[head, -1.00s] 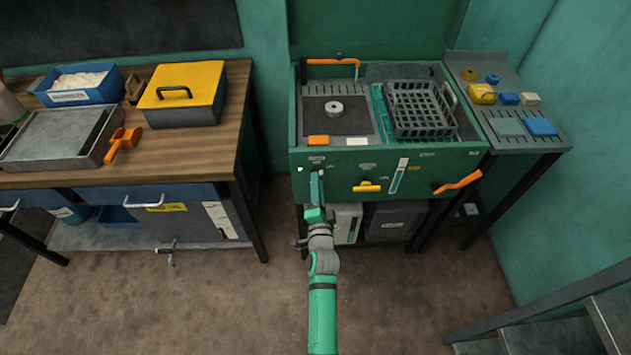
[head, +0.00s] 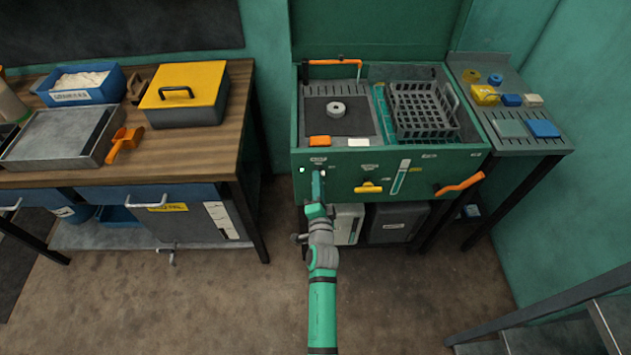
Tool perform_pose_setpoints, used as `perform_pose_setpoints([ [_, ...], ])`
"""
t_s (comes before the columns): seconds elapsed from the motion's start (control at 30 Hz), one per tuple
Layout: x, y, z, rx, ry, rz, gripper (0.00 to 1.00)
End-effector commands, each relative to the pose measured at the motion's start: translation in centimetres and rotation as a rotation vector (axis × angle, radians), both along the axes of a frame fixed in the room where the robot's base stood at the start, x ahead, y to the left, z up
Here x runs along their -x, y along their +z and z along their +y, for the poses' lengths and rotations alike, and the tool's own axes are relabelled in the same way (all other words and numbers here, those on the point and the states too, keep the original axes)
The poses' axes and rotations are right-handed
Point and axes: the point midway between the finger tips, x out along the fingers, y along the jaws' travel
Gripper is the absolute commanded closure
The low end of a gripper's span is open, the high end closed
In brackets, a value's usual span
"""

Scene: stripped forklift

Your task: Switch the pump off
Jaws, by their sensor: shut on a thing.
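The green washing machine (head: 440,172) stands against the back wall, with controls and small labels along its front panel. My gripper (head: 318,174) is at the left part of this panel, below a pale label. It is shut on a small control there, seemingly the pump switch. The gripper hides most of this control, so I cannot read its position. A small white lamp (head: 302,170) shows just left of the gripper. The label text is too small to read.
On the same panel are a yellow handle (head: 368,188), a level gauge (head: 400,177) and an orange lever (head: 460,184). A dark basket (head: 424,112) sits in the machine's top. A wooden workbench (head: 205,160) stands left; a stair rail (head: 570,301) is at lower right.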

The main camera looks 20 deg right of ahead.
Motion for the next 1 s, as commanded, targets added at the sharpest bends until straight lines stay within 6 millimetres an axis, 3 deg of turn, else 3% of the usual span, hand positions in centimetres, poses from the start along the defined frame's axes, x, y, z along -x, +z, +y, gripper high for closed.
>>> perform_pose_setpoints([
  [0.37,-0.05,0.2,-0.2,0.201,-0.001,0.056,1.0],
  [1.0,-0.09,0.24,0.1,0.781,0.001,0.221,1.0],
])
